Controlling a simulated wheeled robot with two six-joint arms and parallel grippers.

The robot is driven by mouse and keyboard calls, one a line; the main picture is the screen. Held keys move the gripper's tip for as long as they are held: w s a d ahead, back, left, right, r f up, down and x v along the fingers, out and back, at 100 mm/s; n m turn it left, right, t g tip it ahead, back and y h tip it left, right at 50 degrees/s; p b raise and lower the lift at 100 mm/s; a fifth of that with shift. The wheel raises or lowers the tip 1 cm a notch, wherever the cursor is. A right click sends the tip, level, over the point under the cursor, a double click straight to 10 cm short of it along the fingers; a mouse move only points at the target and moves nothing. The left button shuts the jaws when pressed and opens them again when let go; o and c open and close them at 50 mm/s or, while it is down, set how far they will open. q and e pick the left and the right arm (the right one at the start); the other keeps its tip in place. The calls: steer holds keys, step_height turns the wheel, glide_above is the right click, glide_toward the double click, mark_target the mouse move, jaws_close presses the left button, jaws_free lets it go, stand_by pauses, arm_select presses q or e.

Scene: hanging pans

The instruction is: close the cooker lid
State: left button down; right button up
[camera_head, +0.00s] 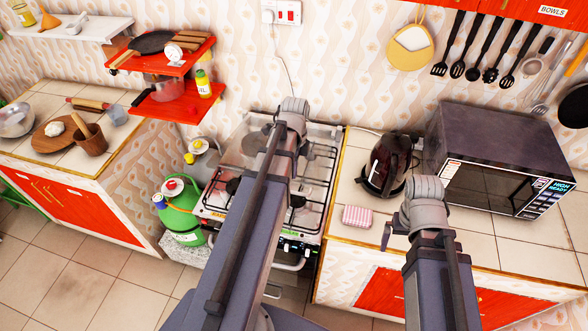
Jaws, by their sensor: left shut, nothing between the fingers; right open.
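The cooker (212,211) is a white gas stove with dark grates, against the back wall. Its clear glass lid (322,132) appears raised at the back; its edges are hard to make out. My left arm crosses in front of the cooker and hides its middle. My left gripper (293,112) is shut and empty at the arm's far end, by the lid; its fingers are mostly hidden, and I cannot tell if it touches the glass. My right gripper (392,232) is open and empty over the counter right of the cooker; one dark finger shows.
A dark kettle (386,165), a pink striped sponge (357,217) and a microwave (496,165) stand on the right counter (484,246). A green gas bottle (180,215) stands left of the cooker. Red shelves (172,103) hang above to the left.

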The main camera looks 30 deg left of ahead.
mark_target(293, 185)
arm_select(q)
steer(key=f+b, duration=0.6)
steer(key=f, duration=0.1)
steer(key=shift+s+f, duration=0.2)
steer(key=shift+f, duration=0.05)
